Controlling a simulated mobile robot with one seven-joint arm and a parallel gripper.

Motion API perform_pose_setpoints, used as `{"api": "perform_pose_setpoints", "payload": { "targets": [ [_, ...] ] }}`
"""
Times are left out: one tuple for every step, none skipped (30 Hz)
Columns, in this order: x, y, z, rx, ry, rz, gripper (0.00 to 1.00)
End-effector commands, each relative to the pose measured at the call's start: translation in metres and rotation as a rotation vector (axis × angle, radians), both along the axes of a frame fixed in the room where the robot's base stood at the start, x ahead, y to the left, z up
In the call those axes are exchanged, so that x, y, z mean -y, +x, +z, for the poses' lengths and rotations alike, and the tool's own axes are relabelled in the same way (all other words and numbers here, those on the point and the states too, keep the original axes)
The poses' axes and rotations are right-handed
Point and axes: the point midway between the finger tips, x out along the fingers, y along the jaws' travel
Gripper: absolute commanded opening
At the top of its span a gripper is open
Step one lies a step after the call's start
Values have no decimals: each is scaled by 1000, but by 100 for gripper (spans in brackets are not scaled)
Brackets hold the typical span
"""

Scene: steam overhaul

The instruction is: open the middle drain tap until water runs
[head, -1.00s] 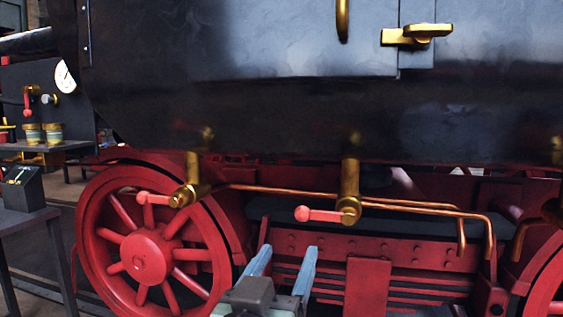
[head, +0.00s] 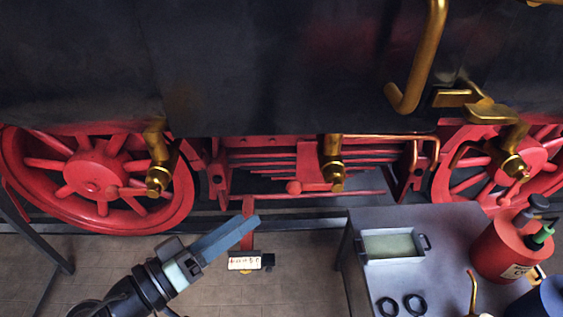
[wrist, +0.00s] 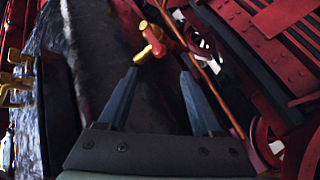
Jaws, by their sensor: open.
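Three brass drain taps hang under the dark boiler side in the head view: a left tap (head: 157,168), the middle tap (head: 333,170) and a right tap (head: 507,158). The middle tap's red lever (head: 295,187) points left. No water shows under it. My gripper (head: 252,227) is below and left of the middle tap, its blue-grey fingers pointing up and right. In the wrist view my gripper (wrist: 158,74) is open and empty. A brass tap with a red lever (wrist: 153,38) shows beyond the fingertips, apart from them; it looks like the middle one.
A grey table (head: 360,282) at the lower right holds a tray (head: 393,245), black rings (head: 400,306) and a red can (head: 503,250). Red wheels (head: 95,172) stand behind the taps. A thin copper pipe (wrist: 206,80) runs beside the right finger. A small numbered sign (head: 245,263) is below my gripper.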

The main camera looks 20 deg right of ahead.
Motion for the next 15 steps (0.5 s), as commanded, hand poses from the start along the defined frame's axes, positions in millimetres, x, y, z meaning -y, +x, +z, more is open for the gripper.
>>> {"api": "perform_pose_setpoints", "payload": {
  "targets": [
    [4,1,0,-1,-2,-4,66],
    [8,2,0,-1,-2,-6,66],
    [13,4,0,-2,-1,-6,66],
    [17,6,1,-1,-1,-6,66],
    [22,8,1,-1,0,-7,66],
    [29,11,1,-1,0,-6,66],
    [35,14,1,-2,1,-7,66],
    [40,17,1,-1,0,-6,66],
    [49,20,1,-2,1,-7,66],
    [55,23,2,-2,1,-7,66],
    [60,26,2,-2,1,-6,66],
    [68,29,2,-1,1,-7,66],
    [74,31,2,-2,1,-6,66],
    [79,34,2,-2,1,-6,66],
    [86,37,2,-1,0,-5,66]
  ]
}}
